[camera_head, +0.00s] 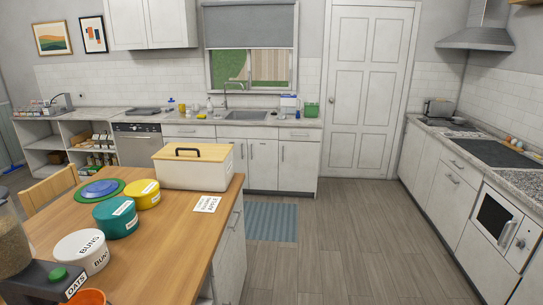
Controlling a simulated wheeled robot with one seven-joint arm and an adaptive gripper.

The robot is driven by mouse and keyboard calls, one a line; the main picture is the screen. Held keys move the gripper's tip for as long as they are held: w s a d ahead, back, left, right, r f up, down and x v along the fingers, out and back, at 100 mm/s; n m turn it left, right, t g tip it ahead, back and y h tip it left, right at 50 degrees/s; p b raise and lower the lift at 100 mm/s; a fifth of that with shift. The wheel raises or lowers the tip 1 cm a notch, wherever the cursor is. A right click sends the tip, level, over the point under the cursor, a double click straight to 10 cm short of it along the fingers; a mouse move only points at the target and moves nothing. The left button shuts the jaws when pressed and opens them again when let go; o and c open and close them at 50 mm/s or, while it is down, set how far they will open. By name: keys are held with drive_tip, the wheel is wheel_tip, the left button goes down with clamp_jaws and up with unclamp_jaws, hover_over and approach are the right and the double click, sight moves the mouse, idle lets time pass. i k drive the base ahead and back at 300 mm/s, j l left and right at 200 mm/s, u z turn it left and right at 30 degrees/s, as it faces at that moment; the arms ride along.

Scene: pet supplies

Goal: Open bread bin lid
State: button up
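The bread bin (195,174) is a cream box at the far right corner of the wooden island counter on the left side of the head view. Its lid (193,152) is light wood with a dark bar handle (188,151) on top. The lid sits flat on the box, closed. My gripper and arm are not in this view.
The wooden countertop (160,250) also holds a teal tin (116,218), a yellow tin (142,195), a white tin (82,252), a blue lid on a green plate (100,188) and a dispenser at the near left. A card (206,204) lies near the bin. Floor (330,245) is clear to the right.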

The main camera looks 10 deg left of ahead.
sight(174, 151)
drive_tip(key=i+u, duration=0.1)
drive_tip(key=i, duration=0.8)
drive_tip(key=i+l+u, duration=0.15)
drive_tip(key=i, duration=0.75)
